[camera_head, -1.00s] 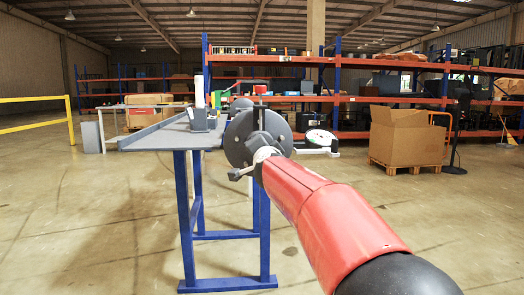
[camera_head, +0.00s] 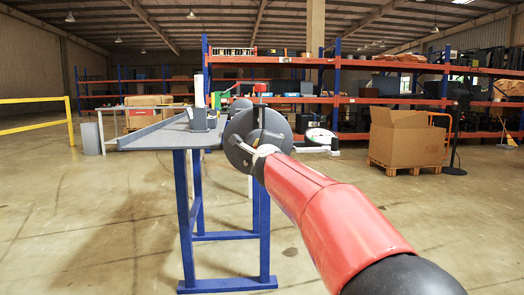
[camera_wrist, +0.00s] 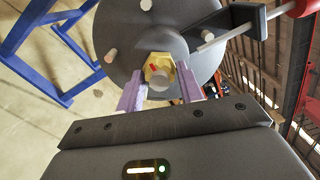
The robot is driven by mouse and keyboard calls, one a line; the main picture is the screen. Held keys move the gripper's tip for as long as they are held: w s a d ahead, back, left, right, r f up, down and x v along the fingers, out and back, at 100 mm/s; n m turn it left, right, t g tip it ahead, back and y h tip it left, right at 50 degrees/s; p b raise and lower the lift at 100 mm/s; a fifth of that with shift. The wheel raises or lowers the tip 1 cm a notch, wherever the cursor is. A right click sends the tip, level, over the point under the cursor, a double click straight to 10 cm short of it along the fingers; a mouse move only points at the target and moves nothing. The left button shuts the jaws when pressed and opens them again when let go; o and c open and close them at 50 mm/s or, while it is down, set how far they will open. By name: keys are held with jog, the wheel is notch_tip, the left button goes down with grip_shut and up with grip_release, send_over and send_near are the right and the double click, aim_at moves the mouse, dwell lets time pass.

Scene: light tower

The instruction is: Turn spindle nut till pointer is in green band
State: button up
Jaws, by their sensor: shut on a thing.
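The spindle nut (camera_wrist: 160,72) is a yellow hex piece with a small red mark, at the centre of a grey disc (camera_wrist: 115,35) in the wrist view. My gripper (camera_wrist: 160,90) has its two pale purple fingers on either side of the nut and is shut on it. In the head view my gripper (camera_head: 257,155) is in front of the disc (camera_head: 238,128) and hides the nut.
A grey-topped bench with blue legs (camera_head: 185,225) stands at left. A rod with a red handle (camera_wrist: 302,8) sticks out near the disc. A cardboard box (camera_head: 405,138) on a pallet is at right, shelves behind.

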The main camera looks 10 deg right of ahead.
jog(key=shift+f+m, duration=0.15)
jog(key=shift+m, duration=1.35)
jog(key=o, duration=1)
jog(key=s+b, duration=0.1)
jog(key=s, duration=0.6)
jog(key=shift+s+a, duration=0.25)
jog(key=shift+s, duration=0.15)
